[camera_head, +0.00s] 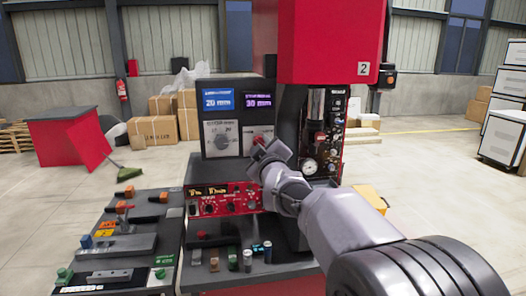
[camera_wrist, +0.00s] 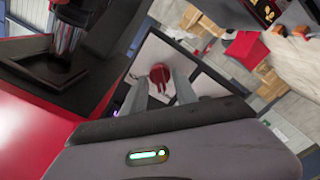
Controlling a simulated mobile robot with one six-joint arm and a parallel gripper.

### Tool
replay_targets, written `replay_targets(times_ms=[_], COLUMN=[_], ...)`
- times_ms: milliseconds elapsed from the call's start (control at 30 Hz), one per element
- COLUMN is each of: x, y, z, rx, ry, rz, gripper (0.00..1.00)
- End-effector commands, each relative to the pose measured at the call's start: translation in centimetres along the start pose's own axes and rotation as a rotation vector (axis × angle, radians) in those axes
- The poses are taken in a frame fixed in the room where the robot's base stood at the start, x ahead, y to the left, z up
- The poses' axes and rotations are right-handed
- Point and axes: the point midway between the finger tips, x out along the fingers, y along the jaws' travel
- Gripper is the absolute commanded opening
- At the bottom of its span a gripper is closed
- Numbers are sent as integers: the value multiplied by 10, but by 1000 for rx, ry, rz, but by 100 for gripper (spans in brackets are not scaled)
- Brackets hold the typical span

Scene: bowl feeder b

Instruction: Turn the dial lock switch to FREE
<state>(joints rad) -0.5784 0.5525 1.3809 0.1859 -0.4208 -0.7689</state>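In the wrist view the red knob (camera_wrist: 159,74) shows between and beyond the fingertips. My gripper (camera_head: 267,154) is in front of the panel, just below and right of the knob. In the wrist view my gripper (camera_wrist: 160,84) has its two grey fingers apart, one on each side of the knob, with nothing held. I cannot tell whether they touch the knob. The switch markings are too small to read.
Two displays (camera_head: 218,100) are above the dial. A red control unit (camera_head: 222,199) is below the box. A gauge assembly (camera_head: 312,150) stands to the right, under a red housing (camera_head: 330,42). Tools lie on the dark bench (camera_head: 165,242) at the lower left.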

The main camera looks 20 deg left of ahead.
Motion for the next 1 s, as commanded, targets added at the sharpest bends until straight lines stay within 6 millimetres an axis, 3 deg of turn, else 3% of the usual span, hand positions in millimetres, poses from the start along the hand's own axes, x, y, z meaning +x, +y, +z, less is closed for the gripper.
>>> replay_targets(times_ms=[167,400,600,767,1000], x=[-30,-111,-158,-172,-172], y=[0,1,1,0,0], z=[0,-1,0,0,0], rx=[1,0,0,0,0], ry=[0,1,1,1,0], rz=[0,1,1,0,0], gripper=[35,35,35,35,35])
